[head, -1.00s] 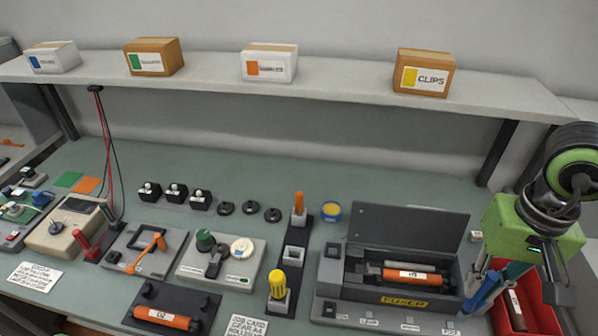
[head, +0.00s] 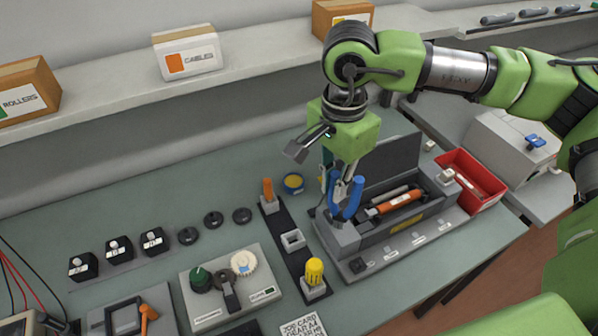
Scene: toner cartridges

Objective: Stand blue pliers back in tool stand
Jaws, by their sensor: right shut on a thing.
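The blue pliers (head: 347,206) hang below my right gripper (head: 340,180), which is shut on them. They are in the air, in front of the left end of the fuser unit in the picture. The fingers partly hide the pliers, and their exact tilt is hard to tell. The tool stand is a dark strip with square sockets (head: 283,226) to the left of and below the pliers. Its middle socket (head: 292,240) is empty. An orange-handled tool (head: 267,190) stands in the back socket and a yellow-handled one (head: 314,270) in the front socket. My left gripper is not in view.
The open fuser unit (head: 355,266) stands right of the stand, its dark lid raised. A red bin (head: 480,165) is further right. A yellow-topped round tin (head: 293,183) sits behind the stand. A control panel (head: 225,300) lies left. A shelf with boxes runs above.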

